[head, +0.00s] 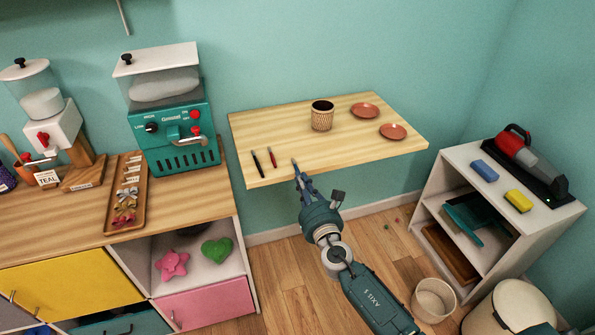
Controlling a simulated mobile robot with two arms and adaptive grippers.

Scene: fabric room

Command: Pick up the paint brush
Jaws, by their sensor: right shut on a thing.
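My right gripper (301,179) is at the near edge of the small wall table (330,157), pointing away from me. It is shut on a thin dark thing, seemingly the paint brush (295,162), whose tip shows just past the fingers. Most of it is hidden by the fingers. My left gripper is not in view.
A woven cup (322,115) and two reddish saucers (365,110) (393,131) stand farther back on the table. A counter with a teal machine (180,125) is at left. A white shelf (455,170) stands at right, with a bin (433,299) on the floor before it.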

